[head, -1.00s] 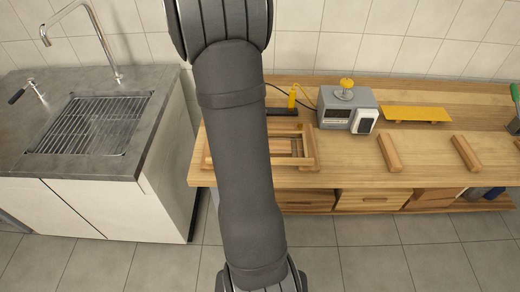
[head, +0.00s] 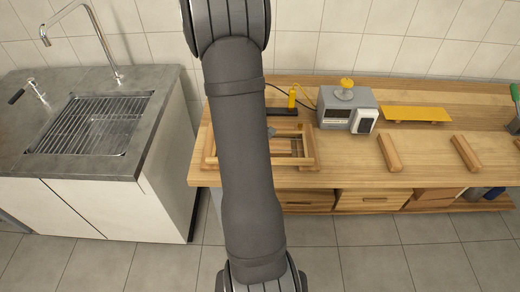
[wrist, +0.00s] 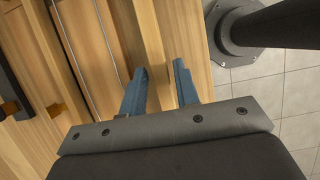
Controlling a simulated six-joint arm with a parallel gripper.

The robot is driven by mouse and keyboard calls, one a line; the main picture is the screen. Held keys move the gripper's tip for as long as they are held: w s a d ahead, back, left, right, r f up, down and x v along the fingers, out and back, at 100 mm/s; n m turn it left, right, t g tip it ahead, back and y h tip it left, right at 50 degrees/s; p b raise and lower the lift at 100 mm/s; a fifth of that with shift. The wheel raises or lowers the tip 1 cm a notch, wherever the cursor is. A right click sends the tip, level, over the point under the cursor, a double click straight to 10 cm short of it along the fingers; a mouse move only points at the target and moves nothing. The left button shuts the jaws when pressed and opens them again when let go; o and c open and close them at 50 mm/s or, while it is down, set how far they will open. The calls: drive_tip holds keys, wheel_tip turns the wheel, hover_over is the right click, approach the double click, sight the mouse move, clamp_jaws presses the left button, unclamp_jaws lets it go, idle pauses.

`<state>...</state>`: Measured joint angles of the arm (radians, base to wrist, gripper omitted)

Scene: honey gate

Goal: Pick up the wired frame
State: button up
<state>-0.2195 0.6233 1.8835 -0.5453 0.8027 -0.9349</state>
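The wired frame (head: 296,162) is a light wooden rectangle lying on the left part of the wooden bench. My arm hides its middle in the head view. In the wrist view a wooden rail of the frame (wrist: 148,40) runs up the picture, with thin wires to its left. My gripper (wrist: 160,75) has two blue-grey fingers, apart, with wood showing between them. The fingers point toward the rail, one on each side of it in the picture. I cannot tell whether they touch it. A small grey piece, perhaps part of my gripper, shows over the frame in the head view.
A grey device with a yellow knob (head: 347,108) stands right of the frame, and a yellow upright tool (head: 292,97) behind it. A yellow plate (head: 416,114) and two wooden blocks (head: 389,153) lie further right. A sink counter (head: 160,120) stands left.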

clamp_jaws()
drive_tip(key=shift+r, duration=0.15)
drive_tip(key=shift+r, duration=0.5)
wheel_tip(320, 180, up, 3)
drive_tip(key=shift+w+f, duration=0.1)
drive_tip(key=shift+f, duration=0.05)
drive_tip(key=s+d+r, duration=0.5)
drive_tip(key=d+r, duration=0.2)
drive_tip(key=d, duration=0.3)
drive_tip(key=shift+s, duration=0.4)
drive_tip(key=shift+d, duration=0.2)
